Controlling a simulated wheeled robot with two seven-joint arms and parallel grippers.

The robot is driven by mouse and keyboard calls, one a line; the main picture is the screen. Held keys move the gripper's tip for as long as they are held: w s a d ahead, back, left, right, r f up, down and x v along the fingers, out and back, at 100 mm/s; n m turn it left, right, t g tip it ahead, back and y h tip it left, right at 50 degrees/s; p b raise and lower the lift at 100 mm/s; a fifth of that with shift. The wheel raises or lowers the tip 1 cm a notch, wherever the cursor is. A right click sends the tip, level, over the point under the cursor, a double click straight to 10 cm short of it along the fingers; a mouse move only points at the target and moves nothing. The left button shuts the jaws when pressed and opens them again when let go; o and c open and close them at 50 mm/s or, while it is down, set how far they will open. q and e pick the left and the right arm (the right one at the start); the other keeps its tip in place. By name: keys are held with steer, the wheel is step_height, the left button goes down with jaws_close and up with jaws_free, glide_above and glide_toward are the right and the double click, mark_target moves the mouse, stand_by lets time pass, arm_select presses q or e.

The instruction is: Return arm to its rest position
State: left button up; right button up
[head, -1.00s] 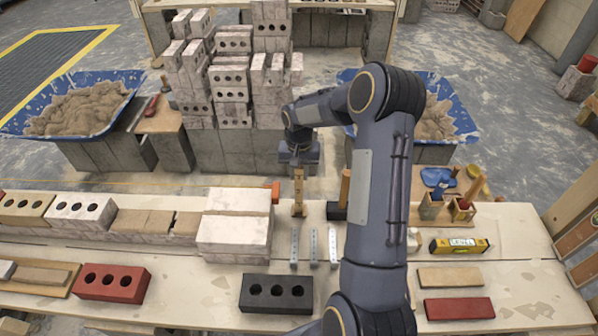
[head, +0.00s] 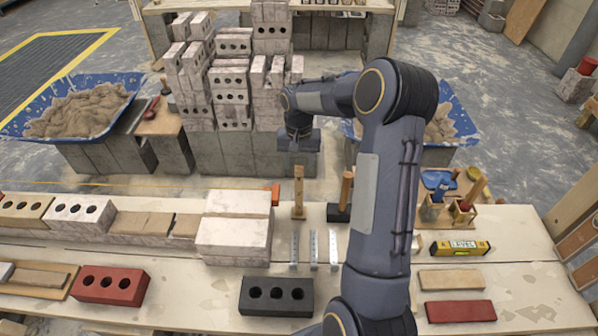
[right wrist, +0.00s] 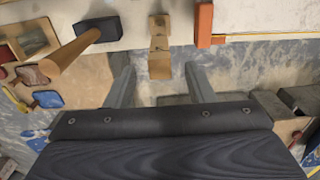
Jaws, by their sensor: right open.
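My right arm rises from the bottom of the head view and bends over the bench (head: 520,230). Its gripper (head: 299,150) hangs beyond the bench's far edge, in front of the stacked bricks. In the right wrist view the two fingers of my right gripper (right wrist: 158,88) are spread apart with nothing between them. A wooden block tool (head: 298,192) stands on the bench just below the gripper in the head view, apart from it; it also shows in the right wrist view (right wrist: 160,45). My left gripper is not in view.
A wooden-handled hammer (head: 343,195) stands beside the block tool. A red brick (head: 110,285), a black brick (head: 275,295) and a yellow level (head: 459,247) lie on the bench. Blue mortar tubs (head: 20,125) stand beyond it.

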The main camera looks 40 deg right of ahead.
steer(key=shift+r, duration=1.3)
steer(key=shift+s+a+r, duration=0.1)
steer(key=shift+a+r, duration=0.05)
steer(key=shift+r, duration=0.1)
steer(key=s+a+r+n+t+y, duration=0.1)
steer(key=s+a+r+n+t, duration=0.2)
steer(key=s+a+r, duration=0.85)
steer(key=s+a+f+n+t+y, duration=0.2)
steer(key=s+a, duration=0.6)
steer(key=s, duration=0.5)
steer(key=shift+s+a+f+n+t+y, duration=0.3)
steer(key=shift+s+a+n+y, duration=0.1)
steer(key=shift+n, duration=0.3)
